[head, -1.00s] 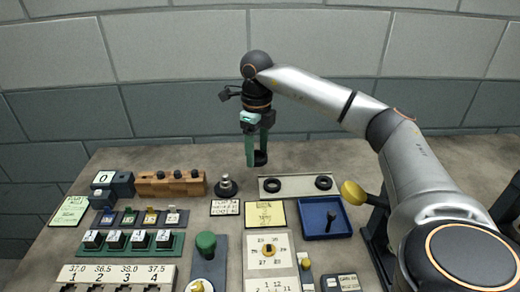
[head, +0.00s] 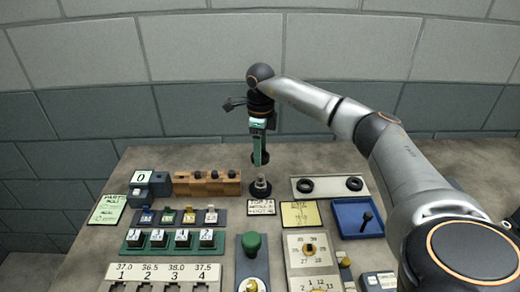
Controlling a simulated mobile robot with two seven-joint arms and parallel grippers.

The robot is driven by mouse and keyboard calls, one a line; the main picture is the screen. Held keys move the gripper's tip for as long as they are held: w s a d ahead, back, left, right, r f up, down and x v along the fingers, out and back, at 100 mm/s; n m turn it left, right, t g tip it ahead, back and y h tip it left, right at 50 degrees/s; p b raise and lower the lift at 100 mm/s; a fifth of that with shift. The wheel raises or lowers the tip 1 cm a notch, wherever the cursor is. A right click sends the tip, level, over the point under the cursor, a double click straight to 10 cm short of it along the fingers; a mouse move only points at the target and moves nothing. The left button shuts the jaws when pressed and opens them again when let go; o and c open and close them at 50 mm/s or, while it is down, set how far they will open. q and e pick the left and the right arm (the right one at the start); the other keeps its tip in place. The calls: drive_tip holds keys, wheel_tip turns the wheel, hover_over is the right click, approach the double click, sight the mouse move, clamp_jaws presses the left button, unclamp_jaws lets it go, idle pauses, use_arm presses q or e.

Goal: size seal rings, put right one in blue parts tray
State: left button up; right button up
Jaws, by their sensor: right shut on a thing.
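My right gripper (head: 258,163) is shut on a black seal ring (head: 267,158), partly hidden by the green fingers. It holds the ring in the air, just above a dark round stand with a metal post (head: 261,186). The ring looks apart from the post. Two more black seal rings, a left one (head: 305,185) and a right one (head: 354,183), lie on a pale rack (head: 330,189). The blue parts tray (head: 347,231) is at the right, with a dark pin-like thing (head: 366,222) in it. My left gripper is not in view.
A wooden block with dark knobs (head: 207,184) stands left of the post. A white label card (head: 261,207) and a yellow card (head: 300,215) lie in front. A green knob (head: 251,244), numbered blocks (head: 183,240) and a number panel (head: 310,252) fill the front.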

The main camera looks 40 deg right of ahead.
sight(261, 176)
drive_tip(key=shift+f+b, duration=1.9)
drive_tip(key=shift+f, duration=0.65)
drive_tip(key=shift+f+p, duration=0.25)
drive_tip(key=shift+p, duration=0.2)
drive_tip(key=shift+f, duration=0.6)
idle(0.5)
drive_tip(key=o, duration=1.4)
